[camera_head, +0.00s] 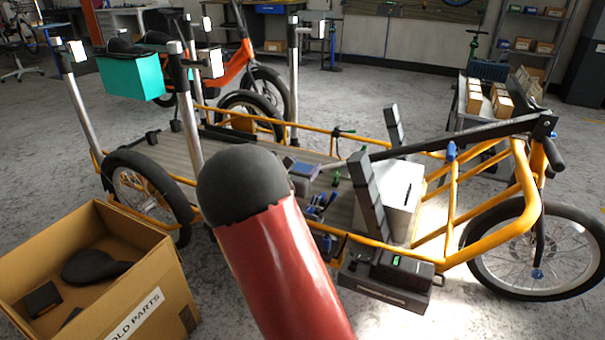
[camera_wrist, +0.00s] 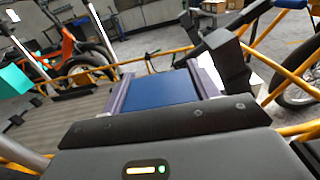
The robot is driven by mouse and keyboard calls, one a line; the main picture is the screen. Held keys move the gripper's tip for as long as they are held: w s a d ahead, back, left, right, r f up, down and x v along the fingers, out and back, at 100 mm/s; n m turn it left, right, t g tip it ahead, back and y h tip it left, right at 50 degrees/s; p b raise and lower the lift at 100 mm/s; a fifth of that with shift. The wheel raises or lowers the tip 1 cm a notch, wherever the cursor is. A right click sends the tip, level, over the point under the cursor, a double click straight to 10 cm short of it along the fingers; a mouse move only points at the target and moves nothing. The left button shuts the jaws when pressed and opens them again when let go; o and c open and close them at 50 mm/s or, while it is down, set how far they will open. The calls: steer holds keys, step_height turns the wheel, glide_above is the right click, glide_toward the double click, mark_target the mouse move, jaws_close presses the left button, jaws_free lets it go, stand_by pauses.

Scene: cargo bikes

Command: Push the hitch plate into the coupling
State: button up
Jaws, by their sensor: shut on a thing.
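I cannot clearly pick out the coupling.
The yellow cargo bike (camera_head: 495,228) has a slatted bed (camera_head: 232,150) and upright silver posts (camera_head: 187,115). A white box (camera_head: 402,198) stands beside the slanted post. A cardboard parts box (camera_head: 150,290) is at front left. A teal box (camera_head: 130,77) stands at the back left.

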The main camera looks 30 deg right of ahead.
mark_target(303, 164)
steer(key=shift+r+p, duration=1.85)
steer(key=shift+r, duration=1.15)
